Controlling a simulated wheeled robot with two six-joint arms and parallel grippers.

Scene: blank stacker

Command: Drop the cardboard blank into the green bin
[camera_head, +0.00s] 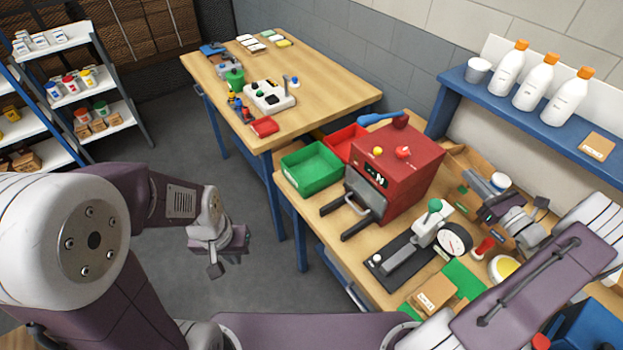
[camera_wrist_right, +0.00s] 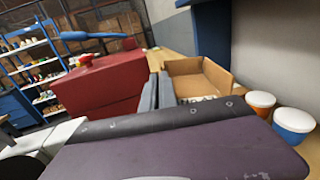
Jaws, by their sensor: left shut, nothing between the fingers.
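The green bin (camera_head: 312,168) stands on the near workbench, left of the red machine, and looks empty. I cannot tell for sure which item is the cardboard blank; a small labelled cardboard piece (camera_head: 597,146) lies on the blue wall shelf, and a labelled cardboard box (camera_head: 433,292) sits near a green mat. My left gripper (camera_head: 222,258) hangs shut and empty over the floor, left of the bench. My right gripper (camera_head: 474,188) is at the open cardboard box (camera_head: 458,158) behind the red machine; its fingers (camera_wrist_right: 156,95) point toward that box (camera_wrist_right: 212,75), their gap unclear.
The red machine (camera_head: 398,165) with a blue-handled lever stands between the green bin and my right arm. A red bin (camera_head: 345,143) is behind the green one. A lever press (camera_head: 415,245) and gauge are in front. White bottles (camera_head: 537,82) stand on the wall shelf.

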